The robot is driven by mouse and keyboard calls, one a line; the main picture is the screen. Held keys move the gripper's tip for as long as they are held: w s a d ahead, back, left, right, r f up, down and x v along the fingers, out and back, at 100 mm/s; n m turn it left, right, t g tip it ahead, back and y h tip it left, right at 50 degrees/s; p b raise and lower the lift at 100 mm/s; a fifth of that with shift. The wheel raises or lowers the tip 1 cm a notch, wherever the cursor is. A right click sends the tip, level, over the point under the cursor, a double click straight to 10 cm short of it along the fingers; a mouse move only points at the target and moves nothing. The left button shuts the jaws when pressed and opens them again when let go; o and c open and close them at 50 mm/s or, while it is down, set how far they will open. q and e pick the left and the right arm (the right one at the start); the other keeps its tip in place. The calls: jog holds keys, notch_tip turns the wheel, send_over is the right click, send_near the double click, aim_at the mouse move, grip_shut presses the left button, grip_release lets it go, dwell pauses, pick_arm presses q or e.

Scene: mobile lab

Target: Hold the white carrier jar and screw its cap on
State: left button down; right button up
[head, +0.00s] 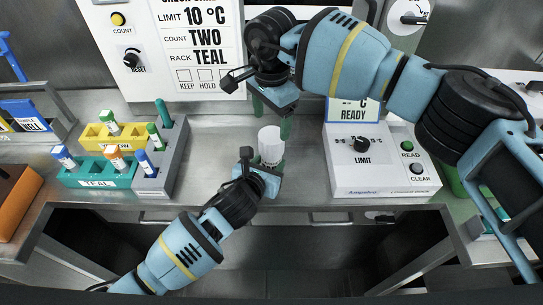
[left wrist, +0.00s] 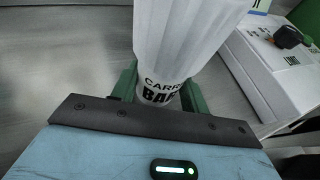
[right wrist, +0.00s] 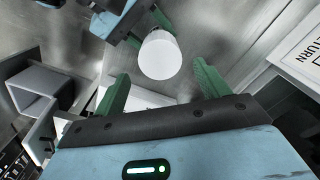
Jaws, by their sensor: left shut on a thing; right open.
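The white jar (head: 271,158) stands upright over the bench, its lettering "CARRIER" partly readable in the left wrist view (left wrist: 163,90). A white ribbed cap (left wrist: 190,35) sits on top of it; how tightly cannot be told. The cap's round top also shows in the right wrist view (right wrist: 160,55). My left gripper (head: 264,168) is shut around the jar's lower body from the front. My right gripper (head: 273,118) is open and empty, above and behind the jar. In the right wrist view the cap appears beyond and between its spread green fingers, apart from them.
A teal rack (head: 97,178), a yellow rack (head: 98,136) and a grey rack (head: 172,160) with several tubes stand to the left. A white control box (head: 380,175) with a knob and buttons stands close to the right. The bench's front edge lies below the jar.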

aim_at(271, 135)
jog(key=n, duration=0.6)
dwell(0.3)
jog(key=shift+f, duration=4)
